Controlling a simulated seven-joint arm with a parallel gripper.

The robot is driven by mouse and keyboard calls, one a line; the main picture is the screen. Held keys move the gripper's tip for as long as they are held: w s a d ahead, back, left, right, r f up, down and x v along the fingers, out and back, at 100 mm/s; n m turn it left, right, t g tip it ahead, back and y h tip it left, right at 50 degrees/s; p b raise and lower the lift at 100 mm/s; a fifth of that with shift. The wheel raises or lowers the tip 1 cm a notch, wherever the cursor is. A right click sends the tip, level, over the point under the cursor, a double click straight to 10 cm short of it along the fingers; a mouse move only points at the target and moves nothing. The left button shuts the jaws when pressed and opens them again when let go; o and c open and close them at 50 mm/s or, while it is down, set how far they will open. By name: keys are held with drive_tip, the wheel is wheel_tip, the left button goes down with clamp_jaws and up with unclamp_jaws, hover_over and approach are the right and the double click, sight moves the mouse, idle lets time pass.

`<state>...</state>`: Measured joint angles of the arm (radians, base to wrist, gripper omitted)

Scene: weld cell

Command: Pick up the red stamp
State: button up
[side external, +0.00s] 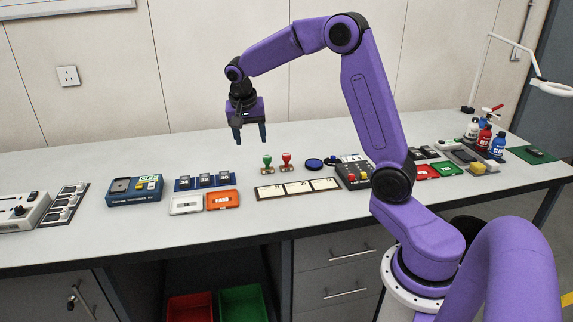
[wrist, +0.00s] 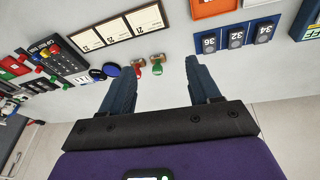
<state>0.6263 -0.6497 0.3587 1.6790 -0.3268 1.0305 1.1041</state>
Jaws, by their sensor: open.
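The red stamp (side external: 286,160) stands upright on the grey bench, with a red knob handle and a brownish base. A green stamp (side external: 267,161) stands close beside it on the left. My gripper (side external: 250,139) is open and empty, fingers down, in the air above the bench, up and to the left of the stamps in the side view. In the wrist view, my gripper (wrist: 159,68) has its fingers wide apart, and the red stamp (wrist: 140,69) and green stamp (wrist: 157,68) show between them, beyond the fingertips.
A cream card strip (side external: 298,189) lies in front of the stamps. A round blue pad (side external: 314,163) and a dark button box (side external: 354,171) sit to their right. Blue number blocks (side external: 203,181) and an orange tray (side external: 223,200) are to the left.

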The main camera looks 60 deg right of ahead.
drive_tip(key=w+d+f+m+g+h, duration=0.15)
drive_tip(key=d+m, duration=0.55)
drive_tip(key=d, duration=0.9)
hover_over(286, 155)
drive_tip(key=a, duration=0.2)
drive_tip(key=f, duration=1)
drive_tip(key=shift+d+f, duration=0.2)
drive_tip(key=shift+f, duration=0.15)
drive_tip(key=shift+x, duration=2.8)
drive_tip(key=shift+a+f, duration=0.1)
drive_tip(key=shift+a, duration=0.05)
drive_tip(key=c, duration=1.1)
